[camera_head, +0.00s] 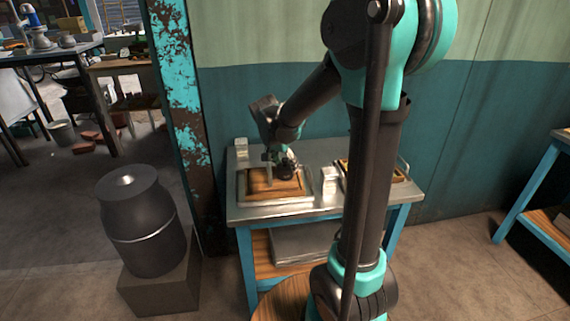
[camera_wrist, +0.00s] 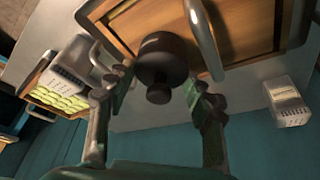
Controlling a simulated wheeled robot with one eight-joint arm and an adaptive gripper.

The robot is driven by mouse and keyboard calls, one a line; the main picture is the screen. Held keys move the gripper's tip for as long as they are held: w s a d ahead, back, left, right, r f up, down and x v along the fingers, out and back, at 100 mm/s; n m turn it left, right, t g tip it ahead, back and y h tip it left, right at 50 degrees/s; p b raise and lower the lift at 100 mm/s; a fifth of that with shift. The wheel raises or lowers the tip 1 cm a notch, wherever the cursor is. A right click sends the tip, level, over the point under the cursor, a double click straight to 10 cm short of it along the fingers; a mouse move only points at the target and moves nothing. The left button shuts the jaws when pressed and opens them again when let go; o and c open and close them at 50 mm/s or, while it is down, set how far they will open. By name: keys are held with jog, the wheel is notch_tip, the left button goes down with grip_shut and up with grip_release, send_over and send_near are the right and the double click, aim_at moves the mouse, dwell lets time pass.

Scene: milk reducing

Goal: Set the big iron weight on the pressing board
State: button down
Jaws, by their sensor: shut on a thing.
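The big iron weight (camera_head: 287,170) is a dark, round block with a knob; it also shows between my gripper's fingers in the wrist view (camera_wrist: 163,58). My gripper (camera_head: 279,157) is shut on it, with one finger on each side in the wrist view (camera_wrist: 160,82). The pressing board (camera_head: 258,188) is brown wood inside a shallow metal tray on the table; it also shows in the wrist view (camera_wrist: 250,25). The weight is over the board's right part in the head view. I cannot tell whether its underside touches the board, as that contact is hidden.
A white box (camera_head: 330,181) stands right of the tray, and another (camera_head: 241,147) stands behind it. A wooden tray (camera_wrist: 40,95) with yellow-green pieces lies to one side. Pale handles (camera_wrist: 205,40) rise close to the weight. A dark metal can (camera_head: 140,222) stands left of the table.

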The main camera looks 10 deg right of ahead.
jog(key=shift+f, duration=0.1)
dwell(0.7)
jog(key=c, duration=0.5)
grip_release()
jog(key=shift+c, duration=0.2)
jog(key=shift+o, duration=0.3)
jog(key=o, duration=0.4)
jog(key=shift+r, duration=3.45)
